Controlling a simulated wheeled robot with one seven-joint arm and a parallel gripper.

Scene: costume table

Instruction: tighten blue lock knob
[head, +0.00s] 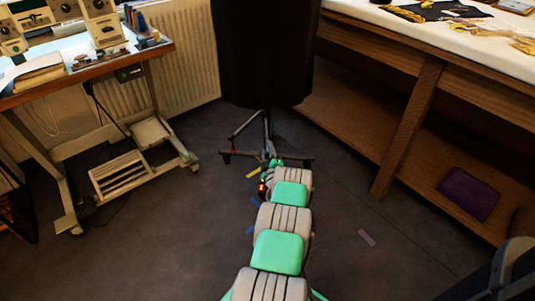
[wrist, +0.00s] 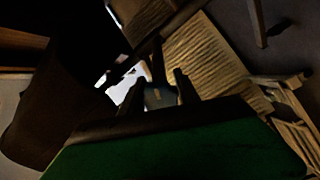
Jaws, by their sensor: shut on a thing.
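The blue lock knob (wrist: 160,97) shows in the wrist view as a small, dim blue-grey block with a faint orange mark. My gripper (wrist: 158,90) has its two dark fingers on either side of it and is shut on it. In the head view my gripper (head: 271,163) is small and low, at the wheeled foot of a stand (head: 267,130), and the knob cannot be made out there. A black dress form (head: 265,50) stands above that foot. The wrist view is dark, so the knob's turn and its fit on the stand cannot be told.
A sewing table (head: 90,75) with machines stands at the left, before a radiator (head: 175,45). A wooden workbench (head: 425,95) runs along the right, with a purple folded cloth (head: 468,194) on its lower shelf. The dark floor (head: 150,250) is mostly clear, with a few tape strips.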

